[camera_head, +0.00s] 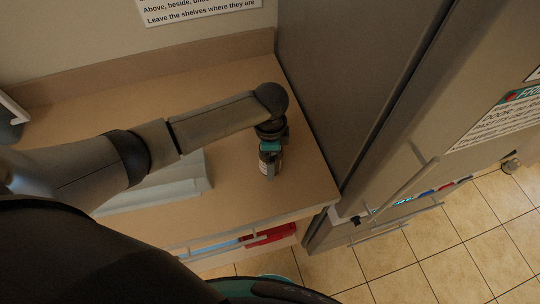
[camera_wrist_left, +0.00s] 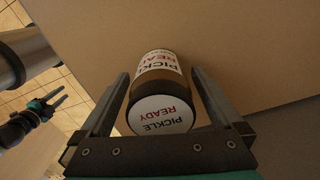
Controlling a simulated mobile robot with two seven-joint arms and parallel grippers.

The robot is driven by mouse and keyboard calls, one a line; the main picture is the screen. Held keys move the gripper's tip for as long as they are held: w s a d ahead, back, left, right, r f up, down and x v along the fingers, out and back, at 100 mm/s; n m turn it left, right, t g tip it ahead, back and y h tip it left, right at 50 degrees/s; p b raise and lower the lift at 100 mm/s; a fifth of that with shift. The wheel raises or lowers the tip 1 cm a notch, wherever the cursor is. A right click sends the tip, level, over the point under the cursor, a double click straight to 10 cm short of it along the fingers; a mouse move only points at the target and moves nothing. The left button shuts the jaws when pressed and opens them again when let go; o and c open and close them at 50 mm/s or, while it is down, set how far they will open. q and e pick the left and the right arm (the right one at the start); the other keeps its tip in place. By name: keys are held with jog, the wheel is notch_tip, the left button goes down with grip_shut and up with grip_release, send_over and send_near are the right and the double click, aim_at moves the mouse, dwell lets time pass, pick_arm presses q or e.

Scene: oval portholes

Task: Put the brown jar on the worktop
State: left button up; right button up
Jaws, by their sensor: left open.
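The brown jar (camera_head: 264,167) is at the right part of the tan worktop (camera_head: 312,180), under my left gripper (camera_head: 270,173), which partly hides it in the head view. In the left wrist view the jar (camera_wrist_left: 160,78) has a white lid and label reading PICKLE READY. It lies between the two spread fingers of my left gripper (camera_wrist_left: 160,74), with the worktop (camera_wrist_left: 235,40) behind it. The jaws are open; whether either finger touches the jar is unclear. My right gripper (camera_wrist_left: 55,99) shows at the left of the wrist view, open and empty, over the floor.
A pale flat object (camera_head: 190,180) lies on the worktop beneath my left arm. A tall grey fridge (camera_head: 345,80) stands close at the right. Below the worktop front are handles and something red (camera_head: 270,235). Free worktop lies behind my arm.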

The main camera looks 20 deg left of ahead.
pick_arm(q)
notch_tip(320, 180, up, 12)
jog(key=shift+r+p, duration=0.2)
jog(key=shift+p, duration=0.55)
dwell(1.1)
